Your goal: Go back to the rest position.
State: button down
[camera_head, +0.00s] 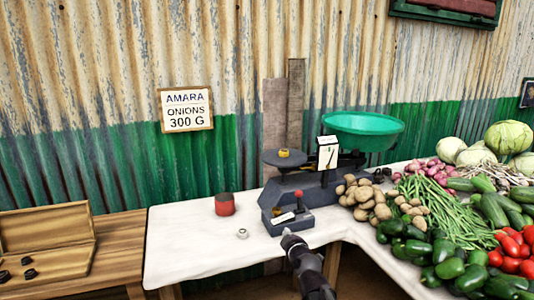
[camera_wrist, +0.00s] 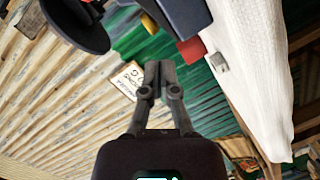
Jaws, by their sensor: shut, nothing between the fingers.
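My gripper (camera_head: 290,239) is at the front of the white-covered table, just in front of the dark balance (camera_head: 316,196). In the wrist view my gripper (camera_wrist: 159,68) has its two fingers together, with nothing held between them. The balance has a dark plate (camera_head: 272,158) on the left with a small yellow piece (camera_head: 284,153) on it. A green pan (camera_head: 362,128) is on its right and looks empty from here. The balance also shows in the wrist view (camera_wrist: 181,15), at the top.
A red can (camera_head: 224,205) and a small metal piece (camera_head: 243,233) stand on the white cloth (camera_head: 185,238). Potatoes (camera_head: 380,208) and other vegetables crowd the right. An open wooden case (camera_head: 45,236) holds dark weights at left. A sign (camera_head: 186,109) hangs on the wall.

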jog(key=s+d+f+m+g, duration=0.3)
jog(key=s+f+m+g, duration=0.4)
jog(key=f, duration=0.4)
jog(key=s+d+f+m+g+h, duration=0.2)
jog(key=s+d+m+g, duration=0.2)
jog(key=s, duration=0.3)
jog(key=s+d+f+m+g+h, duration=0.1)
jog(key=s+d+f+m+g, duration=0.25)
jog(key=s, duration=0.35)
notch_tip(320, 180, up, 28)
jog(key=g+p, duration=0.1)
jog(key=p, duration=2.6)
jog(key=shift+h, duration=0.3)
